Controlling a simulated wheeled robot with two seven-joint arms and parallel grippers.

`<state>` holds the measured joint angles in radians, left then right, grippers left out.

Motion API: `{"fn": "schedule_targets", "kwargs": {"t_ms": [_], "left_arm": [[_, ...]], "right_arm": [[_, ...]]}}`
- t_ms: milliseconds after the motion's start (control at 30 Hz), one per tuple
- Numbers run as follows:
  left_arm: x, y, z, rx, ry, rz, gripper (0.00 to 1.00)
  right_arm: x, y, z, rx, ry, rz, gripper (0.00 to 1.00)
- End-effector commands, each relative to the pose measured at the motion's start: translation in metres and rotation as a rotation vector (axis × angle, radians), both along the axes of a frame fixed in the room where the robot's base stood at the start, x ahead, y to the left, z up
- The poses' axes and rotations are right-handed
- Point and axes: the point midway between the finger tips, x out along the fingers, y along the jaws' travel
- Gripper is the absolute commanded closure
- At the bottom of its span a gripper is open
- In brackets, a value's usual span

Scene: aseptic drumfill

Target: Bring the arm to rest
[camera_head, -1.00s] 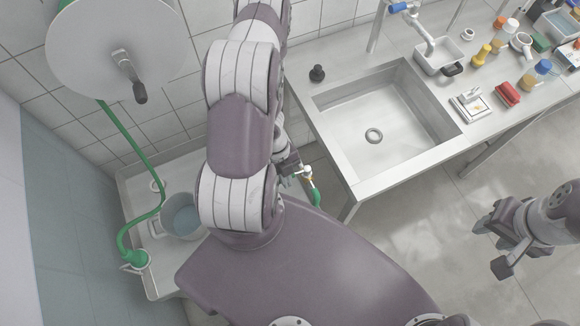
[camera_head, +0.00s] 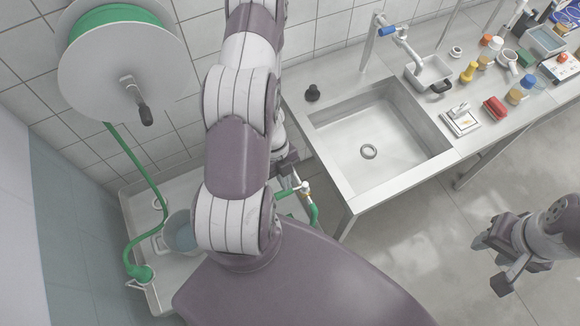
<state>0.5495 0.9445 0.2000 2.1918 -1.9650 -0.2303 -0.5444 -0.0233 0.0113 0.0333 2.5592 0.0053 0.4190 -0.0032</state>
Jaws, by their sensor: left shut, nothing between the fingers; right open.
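My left arm comes down the middle of the view and hides much around it. My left gripper (camera_head: 288,164) shows only in part beside the forearm. It is shut and empty, just above a small white valve (camera_head: 304,187) with a green hose piece. A small gap seems to lie between them, though the exact distance is unclear. My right gripper (camera_head: 493,262) is open and empty, over the floor at the right.
A hose reel (camera_head: 122,75) hangs on the tiled wall; its green hose (camera_head: 150,180) runs down to a low tray (camera_head: 166,296). A bucket (camera_head: 180,235) stands in the tray. A sink counter (camera_head: 335,175) carries bottles and small tools at right. The floor right of centre is clear.

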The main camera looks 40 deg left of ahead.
Motion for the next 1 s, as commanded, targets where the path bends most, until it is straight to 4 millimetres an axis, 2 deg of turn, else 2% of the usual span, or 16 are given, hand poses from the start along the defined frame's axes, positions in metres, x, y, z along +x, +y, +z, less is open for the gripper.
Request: {"fn": "schedule_targets", "kwargs": {"t_ms": [233,300,367,433,500,567,600,667,700,767,800,867,1000], "left_arm": [[0.000,0.001,0.002,0.000,0.003,0.005,1.00],[0.000,0.008,0.000,0.050,0.028,0.085,1.00],[-0.004,0.017,-0.003,0.125,0.080,0.250,1.00],[-0.006,0.035,0.004,0.266,0.147,0.546,1.00],[-0.002,0.050,0.014,0.432,0.189,0.895,1.00],[0.002,0.052,0.029,0.538,0.207,1.197,1.00],[0.003,0.045,0.039,0.577,0.218,1.387,1.00],[0.006,0.024,0.054,0.584,0.235,1.644,1.00],[0.007,0.005,0.061,0.555,0.250,1.785,1.00],[0.010,-0.027,0.070,0.471,0.271,1.935,1.00],[0.014,-0.044,0.076,0.406,0.271,1.978,1.00],[0.021,-0.062,0.083,0.318,0.241,1.982,1.00],[0.031,-0.080,0.094,0.237,0.167,1.911,1.00]], "right_arm": [[0.000,0.000,0.001,0.000,0.001,0.000,0.57],[0.000,0.000,0.001,0.000,0.001,0.000,0.57],[0.000,0.000,0.001,0.000,0.001,0.000,0.57],[0.000,0.000,-0.002,0.000,0.000,0.000,0.57],[0.000,0.000,-0.021,0.000,0.000,0.000,0.57],[-0.001,0.000,-0.041,0.000,0.001,0.000,0.57],[-0.001,0.000,-0.055,0.000,0.001,0.000,0.57],[-0.001,0.000,-0.077,0.000,0.001,0.000,0.57],[-0.001,-0.001,-0.091,0.000,0.001,0.000,0.57],[-0.001,-0.001,-0.112,0.000,0.001,0.000,0.57],[-0.001,-0.001,-0.122,0.000,0.002,0.000,0.57],[-0.001,-0.001,-0.133,0.000,0.001,0.000,0.57],[-0.001,-0.001,-0.142,0.000,0.001,0.000,0.57]]}}
